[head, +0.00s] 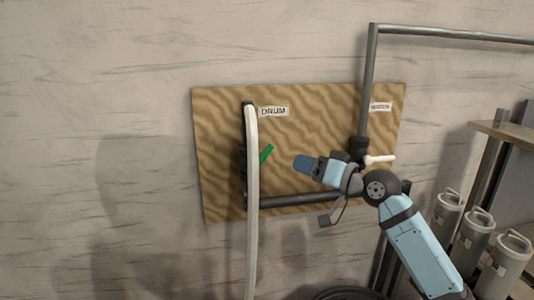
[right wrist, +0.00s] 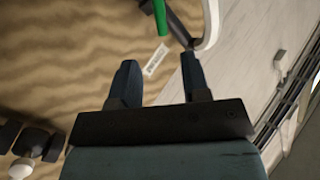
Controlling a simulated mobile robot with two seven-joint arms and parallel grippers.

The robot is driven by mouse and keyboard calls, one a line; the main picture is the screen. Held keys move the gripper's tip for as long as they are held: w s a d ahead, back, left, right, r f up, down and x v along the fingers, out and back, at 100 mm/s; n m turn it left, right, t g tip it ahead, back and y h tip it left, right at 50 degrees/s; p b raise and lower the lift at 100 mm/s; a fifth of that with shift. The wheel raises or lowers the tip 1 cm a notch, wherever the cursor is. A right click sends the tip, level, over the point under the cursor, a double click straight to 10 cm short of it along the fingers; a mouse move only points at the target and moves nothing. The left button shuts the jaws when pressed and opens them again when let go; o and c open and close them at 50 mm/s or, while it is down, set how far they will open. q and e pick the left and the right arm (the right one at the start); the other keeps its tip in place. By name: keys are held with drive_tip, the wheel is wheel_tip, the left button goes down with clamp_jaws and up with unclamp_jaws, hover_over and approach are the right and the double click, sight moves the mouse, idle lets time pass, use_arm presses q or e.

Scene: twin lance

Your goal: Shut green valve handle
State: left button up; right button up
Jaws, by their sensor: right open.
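The green valve handle (head: 265,154) sticks out up and to the right from behind the pale vertical hose, below the DRUM label (head: 273,111). The valve body behind the hose is mostly hidden. My right gripper (head: 299,163) is to the right of the handle, apart from it and pointing left. In the right wrist view my right gripper (right wrist: 159,72) is open and empty, and the green handle (right wrist: 161,17) lies beyond the fingertips, near the top edge. My left gripper is not in view.
The wooden board (head: 222,160) is on the wall. The pale hose (head: 252,210) runs down in front of it. A white valve handle (head: 381,159) sits by the right pipe (head: 369,85), near my right arm. A dark horizontal pipe (head: 295,201) runs below. Grey canisters (head: 472,236) stand at right.

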sight(266, 153)
drive_tip(key=p+x, duration=0.2)
drive_tip(key=x, duration=0.9)
drive_tip(key=shift+a, duration=0.15)
drive_tip(key=shift+w+a, duration=0.35)
drive_tip(key=shift+a, duration=0.05)
clamp_jaws()
